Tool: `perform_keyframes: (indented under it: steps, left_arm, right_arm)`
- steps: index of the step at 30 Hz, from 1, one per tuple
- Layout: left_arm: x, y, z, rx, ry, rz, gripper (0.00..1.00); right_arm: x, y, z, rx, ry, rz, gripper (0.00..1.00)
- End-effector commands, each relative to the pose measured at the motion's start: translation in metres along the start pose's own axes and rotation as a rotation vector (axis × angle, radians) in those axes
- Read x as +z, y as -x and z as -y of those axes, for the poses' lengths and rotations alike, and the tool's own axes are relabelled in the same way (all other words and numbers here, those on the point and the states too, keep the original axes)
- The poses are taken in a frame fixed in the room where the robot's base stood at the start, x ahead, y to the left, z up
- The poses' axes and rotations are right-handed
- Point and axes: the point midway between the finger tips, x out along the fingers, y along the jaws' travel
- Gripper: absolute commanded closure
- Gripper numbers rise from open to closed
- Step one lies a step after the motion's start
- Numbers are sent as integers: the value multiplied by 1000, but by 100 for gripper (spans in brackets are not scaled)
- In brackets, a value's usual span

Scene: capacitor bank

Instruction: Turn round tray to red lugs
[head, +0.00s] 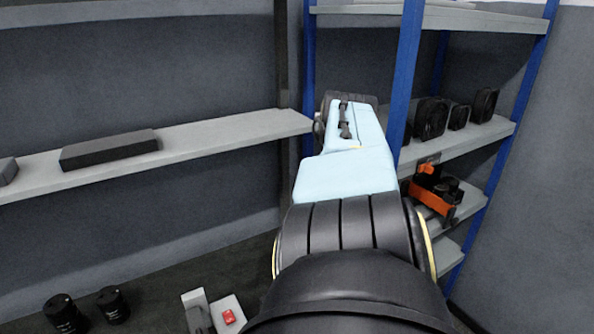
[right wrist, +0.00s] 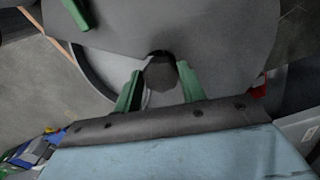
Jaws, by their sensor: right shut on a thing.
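A large grey round tray (right wrist: 225,40) fills the upper part of the right wrist view. A dark many-sided knob (right wrist: 160,74) stands at its near middle. My right gripper (right wrist: 160,80) has its two green fingers on either side of this knob and is shut on it. A green piece (right wrist: 76,14) lies on the tray at upper left. A small red patch (right wrist: 258,92) shows at the tray's right edge; I cannot tell if it is a lug. In the head view my own arm hides the gripper and the tray. My left gripper is in neither view.
In the head view, a grey shelf (head: 220,132) with a black box (head: 110,149) runs along the left wall. A blue-post rack (head: 404,80) holds black parts and an orange item (head: 433,194). Black cylinders (head: 65,313) and a red button (head: 229,317) are low down.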

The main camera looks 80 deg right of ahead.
Motion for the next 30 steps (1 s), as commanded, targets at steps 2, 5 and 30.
perform_keyframes:
  steps: [2,5,30]
  left_arm:
    - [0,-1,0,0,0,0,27]
    - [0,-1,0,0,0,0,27]
    - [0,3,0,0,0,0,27]
  right_arm:
    - [1,-1,-1,2,4,3,100]
    - [1,-1,-1,2,5,3,100]
    - [0,11,0,0,5,0,38]
